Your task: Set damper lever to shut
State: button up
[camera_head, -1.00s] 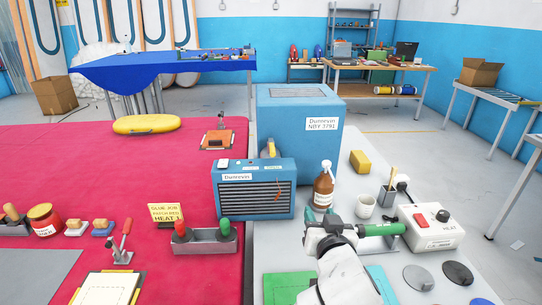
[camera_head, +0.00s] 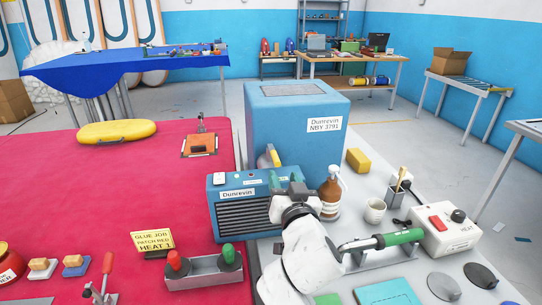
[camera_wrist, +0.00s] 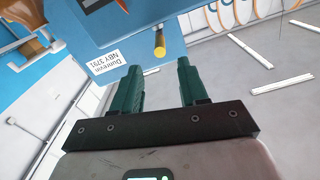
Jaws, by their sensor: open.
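A blue Dunrevin machine (camera_head: 290,125) stands at the back, with a lower blue vented Dunrevin unit (camera_head: 235,207) in front of it. A short yellow-ended lever (camera_head: 272,155) shows between them in the head view; it looks like the damper lever. Its yellow end also shows in the wrist view (camera_wrist: 160,47). My gripper (camera_head: 283,178) is open and empty in front of the lever, over the right side of the vented unit. In the wrist view, the yellow end lies ahead, between the green fingertips (camera_wrist: 158,68), and appears apart from them. The lever's base and setting marks cannot be made out.
A brown bottle (camera_head: 330,190) stands close to the right of my gripper. A green-handled tool (camera_head: 390,239), cup (camera_head: 375,210) and switch box (camera_head: 442,232) are farther right. A red and green handled rack (camera_head: 205,270) sits front left.

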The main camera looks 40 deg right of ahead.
aim_at(273, 150)
jog(key=p+x, duration=0.1)
jog(key=x, duration=0.8)
jog(key=shift+w+d+p, duration=0.25)
jog(key=shift+w+p, duration=0.05)
grip_shut()
